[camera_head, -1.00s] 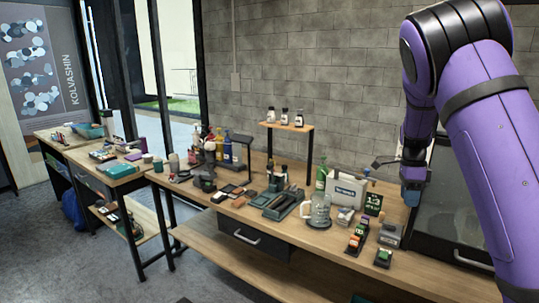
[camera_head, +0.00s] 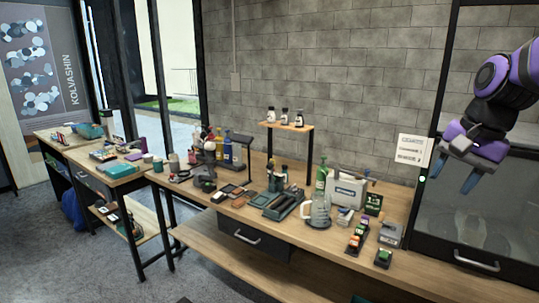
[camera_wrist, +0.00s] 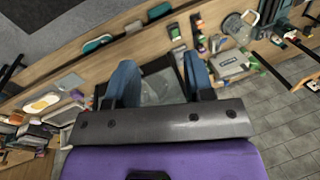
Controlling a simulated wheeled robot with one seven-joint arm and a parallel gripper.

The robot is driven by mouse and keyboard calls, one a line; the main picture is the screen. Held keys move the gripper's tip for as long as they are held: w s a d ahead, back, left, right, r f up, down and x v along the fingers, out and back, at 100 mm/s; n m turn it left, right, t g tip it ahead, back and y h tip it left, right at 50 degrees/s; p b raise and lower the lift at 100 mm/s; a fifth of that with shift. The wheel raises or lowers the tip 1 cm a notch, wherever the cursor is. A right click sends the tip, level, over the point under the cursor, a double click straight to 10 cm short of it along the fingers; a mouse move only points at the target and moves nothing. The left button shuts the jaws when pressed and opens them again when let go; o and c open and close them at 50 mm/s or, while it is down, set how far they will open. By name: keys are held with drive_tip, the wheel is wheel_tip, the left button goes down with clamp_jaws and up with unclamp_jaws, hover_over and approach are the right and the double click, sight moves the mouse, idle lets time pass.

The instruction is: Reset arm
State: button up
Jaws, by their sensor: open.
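My gripper (camera_head: 457,172) is at the right of the head view, raised in front of the dark glass-fronted cabinet. Its two blue fingers are apart, with nothing between them. In the wrist view, the two blue fingers of my gripper (camera_wrist: 160,82) stand apart over a blurred dark area, with the workbench beyond. My purple arm reaches in from the right edge of the head view.
The wooden workbench (camera_head: 330,240) holds a glass jug (camera_head: 318,210), a grey-white case (camera_head: 346,190), a green bottle (camera_head: 321,174) and a small raised shelf (camera_head: 286,126). The cabinet (camera_head: 480,215) stands at the right. Open floor (camera_head: 110,270) lies at the front left.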

drive_tip(key=s+a+r+n+t+h, duration=0.1)
drive_tip(key=s+a+n+t+h, duration=0.1)
drive_tip(key=s+n, duration=0.6)
drive_tip(key=s+a+t, duration=0.1)
drive_tip(key=s, duration=0.6)
drive_tip(key=shift+s+a+n, duration=0.15)
drive_tip(key=shift+a+n, duration=0.15)
